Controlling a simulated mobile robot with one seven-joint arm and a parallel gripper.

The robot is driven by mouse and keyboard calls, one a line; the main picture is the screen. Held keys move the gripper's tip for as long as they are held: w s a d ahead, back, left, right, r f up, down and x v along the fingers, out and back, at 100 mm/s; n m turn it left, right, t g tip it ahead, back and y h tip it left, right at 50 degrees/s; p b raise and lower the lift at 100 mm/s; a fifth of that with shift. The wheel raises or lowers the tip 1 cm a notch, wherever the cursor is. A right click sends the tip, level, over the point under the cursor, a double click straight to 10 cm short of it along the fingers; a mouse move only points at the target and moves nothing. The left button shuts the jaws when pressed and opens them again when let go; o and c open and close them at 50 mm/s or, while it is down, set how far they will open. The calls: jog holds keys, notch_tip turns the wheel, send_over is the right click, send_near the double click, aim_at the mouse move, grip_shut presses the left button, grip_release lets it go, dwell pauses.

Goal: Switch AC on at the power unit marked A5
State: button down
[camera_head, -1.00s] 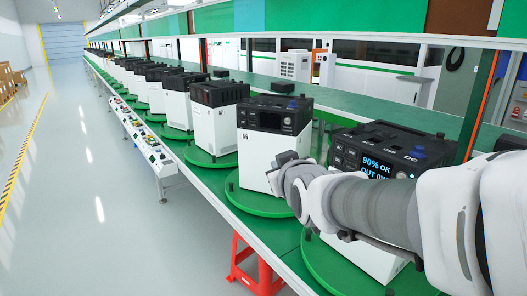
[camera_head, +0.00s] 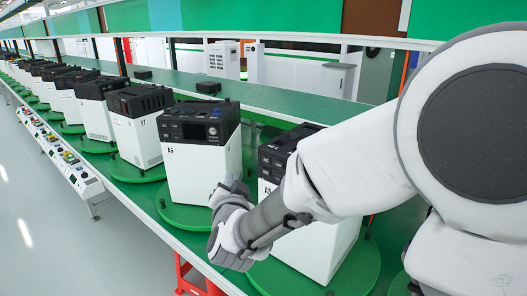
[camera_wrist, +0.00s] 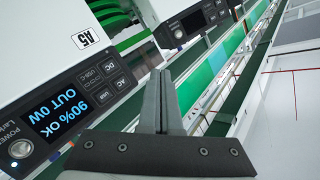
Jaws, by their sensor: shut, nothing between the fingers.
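The A5 power unit (camera_head: 307,239) is a white box with a black top, partly hidden behind my arm in the head view. In the wrist view its black front panel (camera_wrist: 92,73) is tilted, with the A5 label (camera_wrist: 87,38) on the white side. Its lit screen (camera_wrist: 58,107) reads "90% OK" and "OUT 0W". The AC button (camera_wrist: 121,82) sits at the panel end nearest my fingers. My gripper (camera_wrist: 167,74) is shut and empty, to the right of the AC button and seemingly apart from the panel. The gripper also shows in the head view (camera_head: 231,185).
A neighbouring unit marked A6 (camera_head: 205,162), with a dark screen, stands left of A5; its panel (camera_wrist: 187,27) shows in the wrist view. More units stand on green turntables along the line. A red stool (camera_head: 196,277) is below the edge. The floor at left is clear.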

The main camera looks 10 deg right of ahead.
aim_at(260, 158)
jog(key=shift+d+m, duration=0.35)
jog(key=shift+m, duration=0.05)
jog(key=w+d, duration=0.6)
jog(key=shift+w+d+p, duration=0.15)
jog(key=shift+p, duration=0.15)
dwell(2.2)
jog(key=shift+w+d, duration=0.25)
jog(key=shift+w+d+b, duration=0.25)
jog(key=shift+d+b, duration=0.05)
jog(key=shift+b, duration=0.1)
dwell(0.8)
jog(key=shift+s+a, duration=0.1)
jog(key=shift+a, duration=0.05)
jog(key=shift+s+a+b, duration=0.3)
jog(key=shift+s+a, duration=0.1)
